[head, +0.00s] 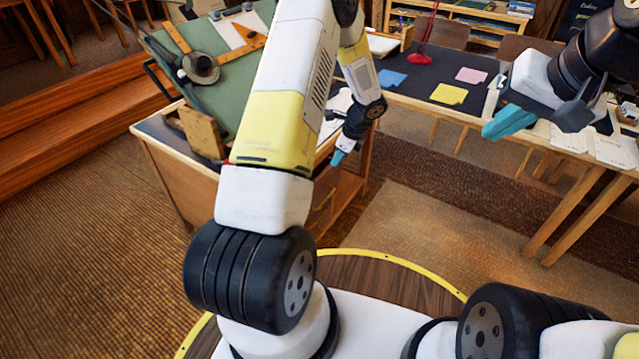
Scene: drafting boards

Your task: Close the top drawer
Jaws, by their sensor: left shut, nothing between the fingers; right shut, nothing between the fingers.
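The wooden drafting cabinet (172,180) stands left of centre with a tilted green drafting board (245,68) on top. My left arm crosses in front of it and hides much of its front. I cannot make out the top drawer or how far it is open. My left gripper (338,157) has teal fingertips, points down and is shut and empty. It is beside the cabinet's right part, near its upper edge; I cannot tell if it touches. My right gripper (508,122) is shut and empty, in front of the long table at the right.
The long table (400,98) has a dark mat with blue, yellow (449,94) and pink sheets, and a red lamp (422,54). A wooden step (60,125) runs along the left. Woven floor (90,240) lies clear left of the cabinet; a light rug (430,235) lies right.

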